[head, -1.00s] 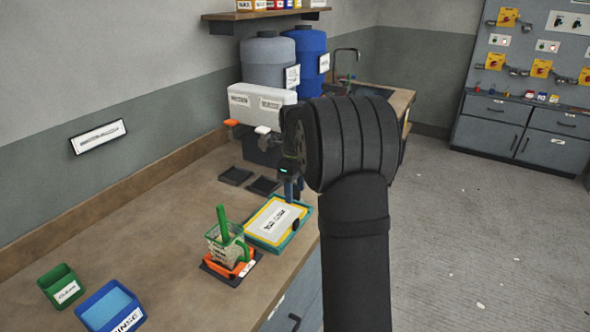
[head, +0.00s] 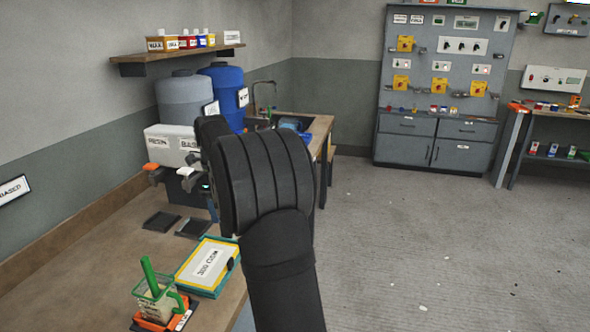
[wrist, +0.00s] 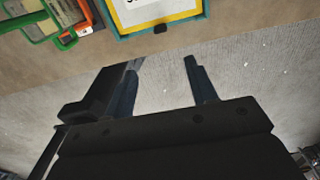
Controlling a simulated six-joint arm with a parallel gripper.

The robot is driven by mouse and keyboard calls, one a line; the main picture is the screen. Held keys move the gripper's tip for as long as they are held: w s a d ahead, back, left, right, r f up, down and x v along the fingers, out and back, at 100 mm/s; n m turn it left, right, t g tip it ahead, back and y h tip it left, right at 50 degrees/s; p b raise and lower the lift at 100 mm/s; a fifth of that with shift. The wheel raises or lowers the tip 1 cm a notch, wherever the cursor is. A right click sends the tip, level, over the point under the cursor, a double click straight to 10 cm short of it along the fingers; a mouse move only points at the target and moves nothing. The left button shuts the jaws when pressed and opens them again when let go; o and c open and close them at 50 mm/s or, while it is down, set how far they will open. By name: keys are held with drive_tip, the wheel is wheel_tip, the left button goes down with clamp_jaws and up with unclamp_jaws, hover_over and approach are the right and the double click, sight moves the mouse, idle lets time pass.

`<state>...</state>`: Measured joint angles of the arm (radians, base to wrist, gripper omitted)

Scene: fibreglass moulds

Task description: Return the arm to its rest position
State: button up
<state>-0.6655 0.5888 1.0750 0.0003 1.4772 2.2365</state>
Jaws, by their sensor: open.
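My arm rises from the bottom of the head view and bends at a large dark joint in front of the bench. My gripper (wrist: 165,85) shows in the wrist view with its two dark fingers spread apart and nothing between them. It hangs over the bench's front edge, with the floor behind the fingers. In the head view the arm hides most of the gripper. A teal tray with a yellow-bordered white panel (head: 209,264) lies on the bench just beside it, and its edge also shows in the wrist view (wrist: 160,28).
A white two-part dispenser (head: 172,143) and two drums, grey (head: 183,100) and blue (head: 226,95), stand behind. Open floor (head: 420,240) lies to the right.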

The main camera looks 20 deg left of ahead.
drive_tip(key=shift+f, duration=0.1)
wheel_tip(320, 180, down, 17)
drive_tip(key=shift+f, duration=0.15)
idle(0.4)
drive_tip(key=shift+r, duration=0.2)
wheel_tip(320, 180, up, 17)
wheel_tip(320, 180, down, 18)
drive_tip(key=shift+r, duration=0.1)
wheel_tip(320, 180, up, 11)
drive_tip(key=a, duration=0.1)
drive_tip(key=shift+s+a+f, duration=0.2)
drive_tip(key=shift+s, duration=0.2)
